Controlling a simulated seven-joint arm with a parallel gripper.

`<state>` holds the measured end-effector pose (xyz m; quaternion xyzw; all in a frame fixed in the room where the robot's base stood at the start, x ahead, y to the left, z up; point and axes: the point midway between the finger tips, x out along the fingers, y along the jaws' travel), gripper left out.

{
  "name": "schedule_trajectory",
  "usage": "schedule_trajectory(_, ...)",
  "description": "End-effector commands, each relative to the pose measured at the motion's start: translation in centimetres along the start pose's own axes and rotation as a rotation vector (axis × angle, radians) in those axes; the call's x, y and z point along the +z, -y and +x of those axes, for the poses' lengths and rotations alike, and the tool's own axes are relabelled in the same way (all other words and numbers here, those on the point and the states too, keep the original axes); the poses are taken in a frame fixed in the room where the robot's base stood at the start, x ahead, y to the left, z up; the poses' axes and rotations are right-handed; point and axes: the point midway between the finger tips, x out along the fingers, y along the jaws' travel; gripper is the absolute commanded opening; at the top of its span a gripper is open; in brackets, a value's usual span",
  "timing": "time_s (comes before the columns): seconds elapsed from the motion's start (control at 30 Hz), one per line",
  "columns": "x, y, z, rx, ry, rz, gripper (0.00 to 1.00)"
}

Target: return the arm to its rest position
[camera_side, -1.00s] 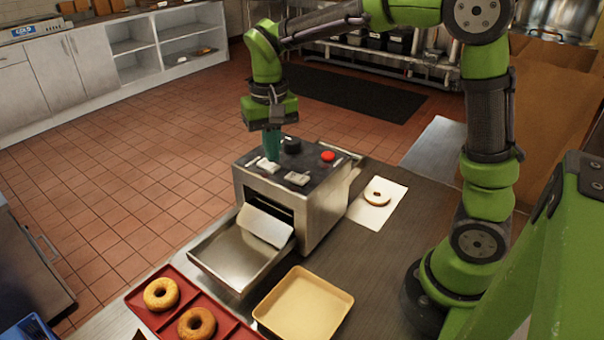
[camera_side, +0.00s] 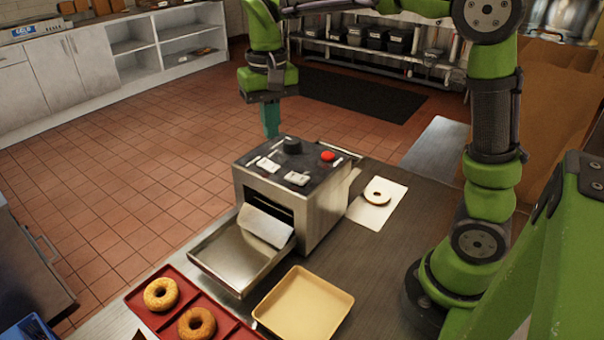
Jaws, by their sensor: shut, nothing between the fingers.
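My gripper (camera_side: 270,121) has teal fingers that point down and are together, with nothing between them. It is above and behind the left part of the steel machine (camera_side: 320,205), apart from its top as far as this view shows. The lower tips are close to the machine's back edge in the picture. My green arm reaches from the right side of the counter up and across the top of the picture.
The machine has a black knob (camera_side: 291,146), a red button (camera_side: 328,156) and a metal tray (camera_side: 232,257) in front. A bagel half (camera_side: 378,197) lies on white paper (camera_side: 365,214). A yellow tray (camera_side: 303,308) is empty. A red tray (camera_side: 237,333) holds bagels (camera_side: 161,294).

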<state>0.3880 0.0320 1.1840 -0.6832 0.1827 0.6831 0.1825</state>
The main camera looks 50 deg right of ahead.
Motion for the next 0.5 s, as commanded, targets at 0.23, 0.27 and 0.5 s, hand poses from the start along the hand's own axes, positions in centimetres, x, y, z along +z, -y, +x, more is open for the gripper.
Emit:
schedule_trajectory(0.23,0.6,-0.1,1.6,-0.046,-0.041,-0.087,0.0)
schedule_trajectory(0.27,1.1,-0.4,1.7,-0.062,-0.055,-0.101,0.0)
schedule_trajectory(0.5,6.4,-3.2,1.4,-0.23,-0.221,-0.177,0.0)
